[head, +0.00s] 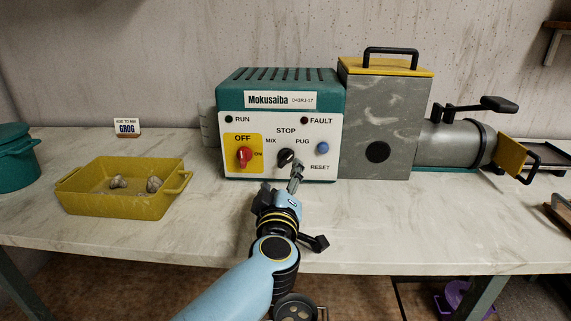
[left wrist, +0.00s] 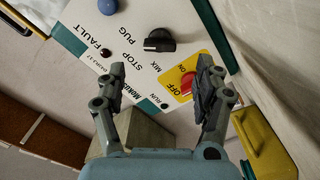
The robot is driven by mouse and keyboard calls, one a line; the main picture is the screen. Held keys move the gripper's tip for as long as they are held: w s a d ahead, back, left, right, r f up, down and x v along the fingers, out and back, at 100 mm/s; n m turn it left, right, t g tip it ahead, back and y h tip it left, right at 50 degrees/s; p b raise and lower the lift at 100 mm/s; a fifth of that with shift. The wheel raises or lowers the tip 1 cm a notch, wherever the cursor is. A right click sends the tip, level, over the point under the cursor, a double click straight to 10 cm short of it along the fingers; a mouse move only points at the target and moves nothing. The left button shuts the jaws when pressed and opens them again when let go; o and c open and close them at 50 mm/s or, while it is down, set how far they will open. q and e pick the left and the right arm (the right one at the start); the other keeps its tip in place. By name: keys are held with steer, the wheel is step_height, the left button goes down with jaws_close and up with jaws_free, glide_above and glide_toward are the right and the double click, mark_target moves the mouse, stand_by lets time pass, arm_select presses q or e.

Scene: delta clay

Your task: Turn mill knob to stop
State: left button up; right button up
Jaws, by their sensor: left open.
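The mill knob (head: 286,156) is black and sits on the white panel of the green Mokusaiba control box (head: 281,88), among the labels MIX, STOP and PUG. The knob shows in full in the left wrist view (left wrist: 159,40); I cannot tell surely which label it points to. My left gripper (head: 292,180) is in front of the panel, just below the knob, and hides part of the panel. In the left wrist view the gripper (left wrist: 161,67) is open and empty, its fingers apart, with the knob beyond them. My right gripper is not in view.
A red OFF switch (head: 244,156) on a yellow plate is left of the knob; a blue reset button (head: 322,147) is right. A grey hopper (head: 378,120) stands beside the box. A yellow tray (head: 90,200) with lumps is at left. The front of the bench is clear.

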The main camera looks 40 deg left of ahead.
mark_target(285, 162)
arm_select(q)
steer(key=x, duration=0.7)
steer(key=shift+b, duration=0.35)
steer(key=c, duration=1.2)
